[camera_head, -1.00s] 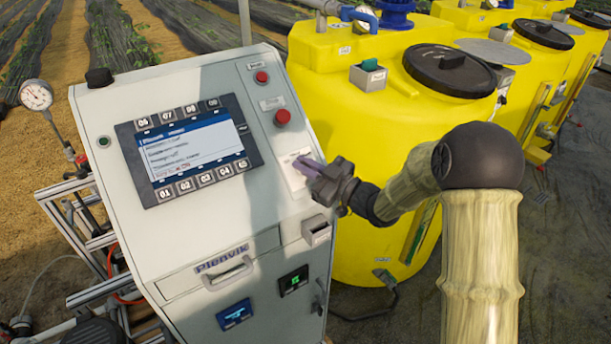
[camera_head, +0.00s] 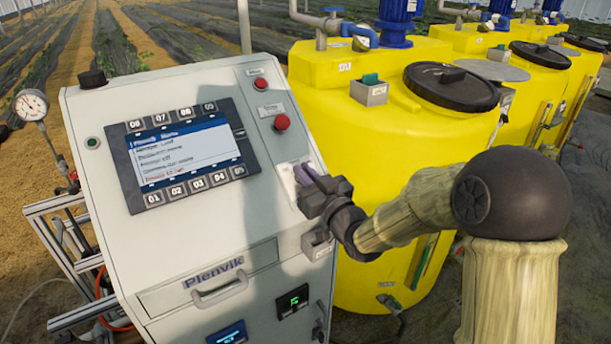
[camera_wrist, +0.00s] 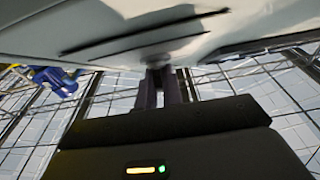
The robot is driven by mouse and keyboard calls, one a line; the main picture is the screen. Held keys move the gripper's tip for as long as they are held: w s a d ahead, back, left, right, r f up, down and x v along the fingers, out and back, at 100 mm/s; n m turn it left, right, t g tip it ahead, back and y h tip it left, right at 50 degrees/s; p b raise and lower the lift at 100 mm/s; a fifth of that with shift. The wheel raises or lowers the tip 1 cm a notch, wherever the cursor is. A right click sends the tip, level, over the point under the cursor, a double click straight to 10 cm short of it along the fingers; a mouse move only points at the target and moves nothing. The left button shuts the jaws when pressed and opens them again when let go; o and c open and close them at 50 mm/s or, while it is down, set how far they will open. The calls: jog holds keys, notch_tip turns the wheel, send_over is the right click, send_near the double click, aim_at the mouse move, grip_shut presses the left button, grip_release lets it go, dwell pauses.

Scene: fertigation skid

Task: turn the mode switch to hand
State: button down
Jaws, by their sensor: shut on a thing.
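The grey control cabinet (camera_head: 110,240) stands at the left in the head view. A pale switch plate (camera_head: 288,183) is on its front, right of the screen and below the red button. My gripper (camera_head: 305,174) is at this plate with its fingers against it. The mode switch is hidden behind the fingers in the head view. In the wrist view my gripper (camera_wrist: 160,88) has its two dark fingers close together on a small grey knob, the mode switch (camera_wrist: 155,62), at the panel face. Its pointer and markings cannot be read.
The screen (camera_head: 185,155) with numbered keys is left of the switch plate. A red button (camera_head: 281,122) is above it, and a small grey box (camera_head: 317,243) juts out below. Yellow tanks (camera_head: 400,140) stand close behind and right of the cabinet. A pressure gauge (camera_head: 31,105) is at far left.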

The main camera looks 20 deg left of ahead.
jog(key=c, duration=1.5)
grip_release()
jog(key=shift+c, duration=0.2)
jog(key=b+v, duration=0.8)
jog(key=v, duration=0.9)
jog(key=shift+d, duration=0.2)
jog(key=shift+f, duration=0.15)
